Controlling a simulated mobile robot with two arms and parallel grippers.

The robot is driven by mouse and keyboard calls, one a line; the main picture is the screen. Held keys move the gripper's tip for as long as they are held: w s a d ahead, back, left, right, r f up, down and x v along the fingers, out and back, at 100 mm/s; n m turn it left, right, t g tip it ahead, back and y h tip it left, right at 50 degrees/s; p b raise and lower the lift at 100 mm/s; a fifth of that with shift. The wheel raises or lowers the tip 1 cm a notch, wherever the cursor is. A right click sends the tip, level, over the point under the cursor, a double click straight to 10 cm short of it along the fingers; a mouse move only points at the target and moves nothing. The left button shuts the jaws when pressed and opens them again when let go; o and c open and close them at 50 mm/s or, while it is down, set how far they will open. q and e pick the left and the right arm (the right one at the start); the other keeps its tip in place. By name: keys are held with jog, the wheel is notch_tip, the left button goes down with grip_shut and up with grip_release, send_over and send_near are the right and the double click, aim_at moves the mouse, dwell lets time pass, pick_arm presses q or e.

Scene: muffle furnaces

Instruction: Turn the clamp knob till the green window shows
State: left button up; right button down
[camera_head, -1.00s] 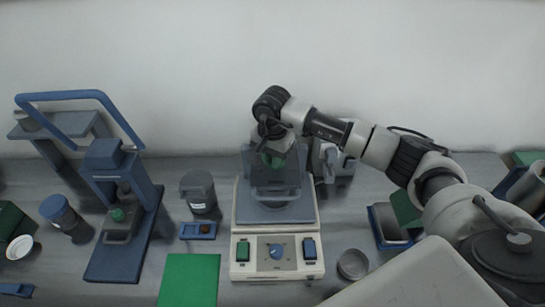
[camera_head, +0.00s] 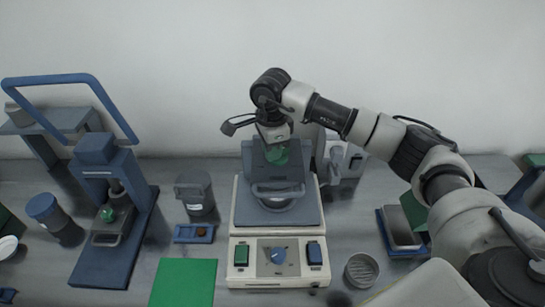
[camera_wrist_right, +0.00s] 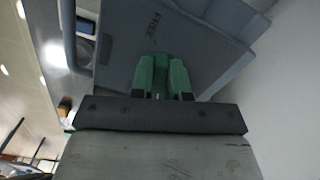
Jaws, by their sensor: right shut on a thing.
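The grey hinged plate (camera_head: 258,171) stands upright at the back of a cream bench unit, and its FREE lettering shows in the wrist view (camera_wrist_right: 168,20). My right gripper (camera_head: 278,153), with green fingers, is at this plate; the fingers also show in the wrist view (camera_wrist_right: 163,76). It is shut on the clamp knob, which the fingers and wrist hide almost wholly. I see no green window on the plate. My left gripper is not in view.
A blue press (camera_head: 110,225) and a lidded grey pot (camera_head: 195,192) stand left. A blue tray (camera_head: 400,229) and a round dish (camera_head: 361,270) lie right. A green mat (camera_head: 184,282) lies in front.

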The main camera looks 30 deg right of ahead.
jog(key=shift+w+m+b, duration=0.15)
jog(key=shift+m+b, duration=0.35)
jog(key=shift+m, duration=0.45)
jog(key=shift+w+m+b, duration=0.1)
jog(key=shift+m+b, duration=0.4)
jog(key=shift+m, duration=0.45)
jog(key=shift+r, duration=0.1)
jog(key=c, duration=1.1)
grip_release()
notch_tip(320, 180, up, 11)
jog(key=b, duration=0.2)
jog(key=shift+b, duration=0.3)
